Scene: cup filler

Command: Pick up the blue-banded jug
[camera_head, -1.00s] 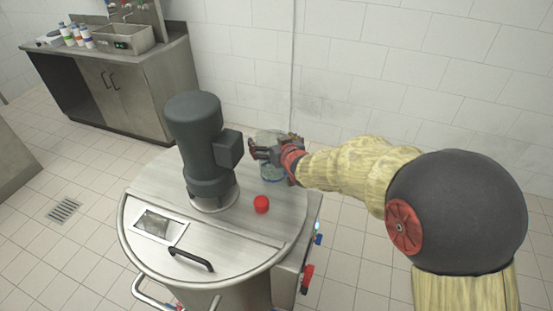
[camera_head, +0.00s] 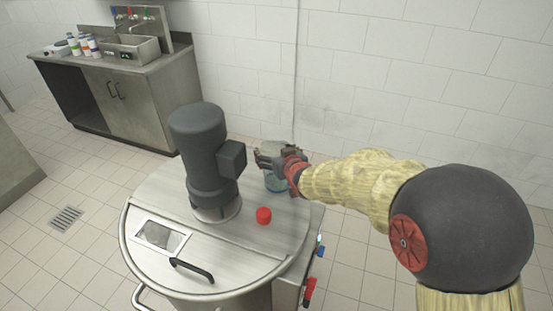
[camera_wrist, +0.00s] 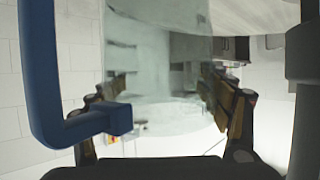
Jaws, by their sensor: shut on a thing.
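The blue-banded jug (camera_head: 275,184) stands on the right rear of the round steel tank lid, pale and see-through with a bluish lower part. My gripper (camera_head: 266,160) reaches it from the right and is shut around its upper part, hiding some of it. In the wrist view the jug's cloudy clear wall (camera_wrist: 152,60) fills the space between the two fingers of my gripper (camera_wrist: 165,88). The jug looks upright. I cannot tell any gap between its base and the lid.
The steel tank lid (camera_head: 235,262) carries a dark motor (camera_head: 203,150) left of the jug, a red cap (camera_head: 264,215) in front and a black handle (camera_head: 192,270). A steel counter (camera_head: 140,72) with a sink and several bottles stands at the back left. A white tiled wall is behind.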

